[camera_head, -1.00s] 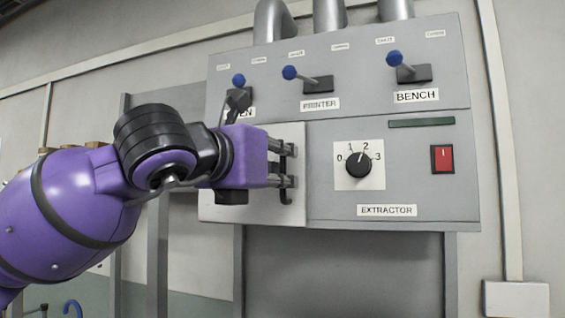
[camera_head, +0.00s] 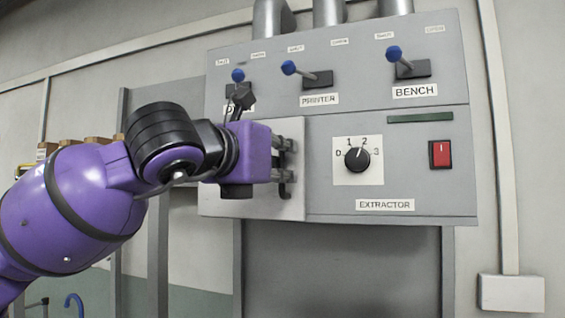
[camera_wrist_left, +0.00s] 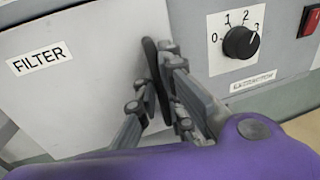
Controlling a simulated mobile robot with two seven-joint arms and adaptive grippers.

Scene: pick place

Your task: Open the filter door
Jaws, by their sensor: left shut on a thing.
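The filter door (camera_head: 292,200) is a light grey panel at the lower left of the grey extractor unit. Its FILTER label shows in the left wrist view (camera_wrist_left: 40,58). A dark upright handle (camera_wrist_left: 155,80) stands at the door's right side. My left gripper (camera_head: 286,161) is shut on this handle, with a finger on either side of it, as the left wrist view (camera_wrist_left: 160,92) shows. The door looks closed, nearly flush with the unit. My left arm hides much of the door in the head view. My right gripper is not in view.
An EXTRACTOR dial (camera_head: 357,159) and a red switch (camera_head: 441,154) sit right of the door. Above are blue-knobbed levers, including the PRINTER lever (camera_head: 289,68) and BENCH lever (camera_head: 394,53). The left lever is close above my wrist. Pipes rise from the top.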

